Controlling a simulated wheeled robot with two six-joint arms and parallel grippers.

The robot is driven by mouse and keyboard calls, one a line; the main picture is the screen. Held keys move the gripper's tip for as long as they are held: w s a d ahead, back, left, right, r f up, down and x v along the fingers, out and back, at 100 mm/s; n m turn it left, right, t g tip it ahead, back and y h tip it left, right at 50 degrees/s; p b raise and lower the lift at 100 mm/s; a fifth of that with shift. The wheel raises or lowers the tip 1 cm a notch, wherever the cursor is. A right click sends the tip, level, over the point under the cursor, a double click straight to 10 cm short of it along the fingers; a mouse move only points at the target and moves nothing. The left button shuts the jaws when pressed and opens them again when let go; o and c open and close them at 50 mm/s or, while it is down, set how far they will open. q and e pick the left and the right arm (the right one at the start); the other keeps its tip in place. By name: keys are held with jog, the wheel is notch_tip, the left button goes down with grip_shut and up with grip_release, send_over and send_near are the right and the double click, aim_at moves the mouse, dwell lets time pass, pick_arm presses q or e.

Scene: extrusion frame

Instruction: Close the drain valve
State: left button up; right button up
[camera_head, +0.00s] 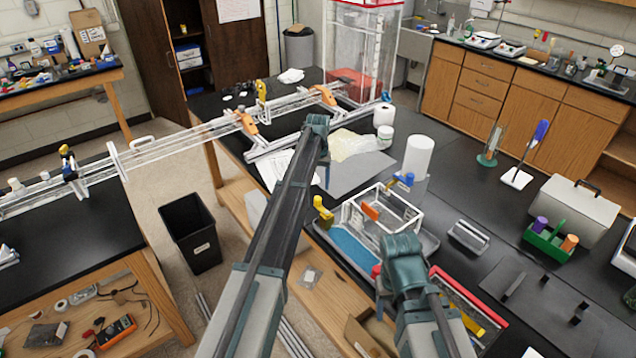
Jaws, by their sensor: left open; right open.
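A small blue handle (386,97) sits low at the right corner of a tall clear tank (362,45) with a red base. Another blue handle (406,180) sits at the back of a small white-edged clear box (378,207) on the bench. I cannot tell which of these is the drain valve, nor its exact turn. My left gripper (318,128) is open and empty above the bench, left of the small box and apart from both handles. My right gripper (402,252) is open and empty, in front of the box. The fingers of both are hard to make out.
A long clear channel (170,150) with orange clamps (325,95) spans between two benches. A yellow-handled fitting (323,212) and a white cylinder (418,157) stand near the small box. A green carrier (549,242) and a grey case (575,210) stand at right.

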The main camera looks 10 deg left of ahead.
aim_at(318, 198)
pick_arm(q)
notch_tip(318, 198, up, 7)
jog(key=p, duration=0.6)
pick_arm(e)
notch_tip(318, 198, up, 7)
pick_arm(q)
jog(key=s+d+f+m+b, duration=0.1)
jog(key=s+d+f+b, duration=0.4)
jog(key=s, duration=0.8)
jog(key=s+d+f+m+b, duration=0.2)
jog(key=s+d+f+b, duration=0.3)
jog(key=s, duration=0.9)
jog(key=s+d+f+m+y+b, duration=0.1)
jog(key=s+d+f+b, duration=0.4)
jog(key=s, duration=0.9)
jog(key=shift+d+m, duration=0.5)
jog(key=shift+d, duration=0.35)
pick_arm(e)
notch_tip(318, 198, down, 15)
jog(key=shift+f, duration=0.2)
pick_arm(q)
jog(key=shift+s+f, duration=0.1)
